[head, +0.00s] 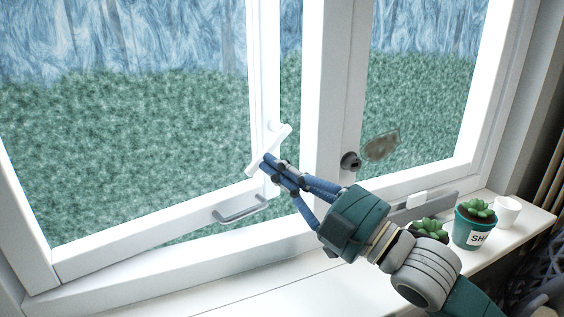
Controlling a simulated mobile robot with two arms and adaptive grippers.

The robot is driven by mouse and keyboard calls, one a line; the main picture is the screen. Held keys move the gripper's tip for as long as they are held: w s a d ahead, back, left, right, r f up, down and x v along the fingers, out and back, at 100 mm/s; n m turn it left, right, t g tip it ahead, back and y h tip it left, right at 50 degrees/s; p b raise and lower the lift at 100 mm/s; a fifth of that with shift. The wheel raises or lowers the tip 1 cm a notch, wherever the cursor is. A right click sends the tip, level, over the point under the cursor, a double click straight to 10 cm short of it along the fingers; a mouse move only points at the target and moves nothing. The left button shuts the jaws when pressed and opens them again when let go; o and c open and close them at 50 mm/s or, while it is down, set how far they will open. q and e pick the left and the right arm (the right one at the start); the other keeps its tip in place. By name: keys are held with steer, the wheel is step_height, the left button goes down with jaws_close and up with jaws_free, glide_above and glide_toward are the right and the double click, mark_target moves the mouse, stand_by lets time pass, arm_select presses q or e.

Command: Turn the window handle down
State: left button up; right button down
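The white window handle (282,134) sits on the upright inner edge of the left window sash (160,229). It is slanted, with its upper end to the right and its lower end to the left. My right gripper (268,167) reaches in from the lower right. Its blue fingers are close together, with their tips at the middle and lower part of the handle. The fingertips overlap the handle in the picture, so I cannot tell whether they grip it or only touch it. My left gripper is not in view.
A grey stay bar (240,208) is on the left sash's lower rail. A dark round knob (350,161) is on the centre post. Two potted succulents, one in a green pot (462,229), and a white cup (507,211) stand on the right sill. The left sill (200,297) is clear.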

steer(key=p+x, duration=0.3)
steer(key=x, duration=0.5)
arm_select(q)
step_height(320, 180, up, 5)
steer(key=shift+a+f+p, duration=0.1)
steer(key=shift+p, duration=0.4)
arm_select(e)
steer(key=d+f, duration=0.2)
steer(key=f, duration=0.1)
steer(key=shift+w+d+f, duration=0.35)
steer(key=shift+d, duration=0.05)
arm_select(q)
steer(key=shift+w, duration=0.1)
arm_select(e)
steer(key=shift+a, duration=0.15)
arm_select(q)
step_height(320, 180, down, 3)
steer(key=b, duration=0.3)
arm_select(e)
steer(key=d+f+n, duration=0.1)
steer(key=w+d+f+n, duration=0.1)
steer(key=f, duration=0.1)
steer(key=shift+w+f+g, duration=0.1)
steer(key=shift+g, duration=0.3)
steer(key=shift+a, duration=0.1)
